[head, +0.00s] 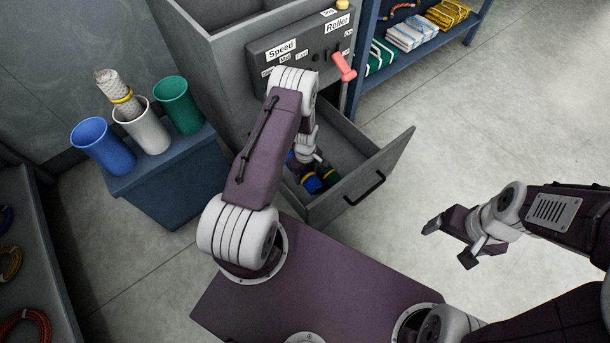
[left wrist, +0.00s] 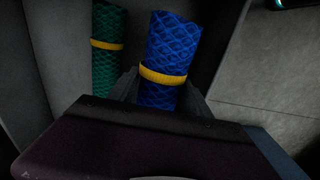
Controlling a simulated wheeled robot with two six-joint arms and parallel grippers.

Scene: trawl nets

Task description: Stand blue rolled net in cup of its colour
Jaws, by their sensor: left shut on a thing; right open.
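The blue rolled net (left wrist: 170,48) has a yellow band and lies in the open drawer, partly visible in the head view (head: 309,183). My left gripper (left wrist: 158,92) reaches down into the drawer and is shut on the blue net near its band. In the head view my own arm hides much of that gripper. The blue cup (head: 104,147) stands empty on the blue cabinet at the left, apart from the gripper. My right gripper (head: 449,242) is open and empty, over the floor at the right.
A green rolled net (left wrist: 107,45) lies beside the blue one in the drawer (head: 372,176). A white cup (head: 150,133) holding a white net (head: 114,88) and an empty green cup (head: 180,107) stand by the blue cup. The machine panel (head: 290,55) rises behind the drawer.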

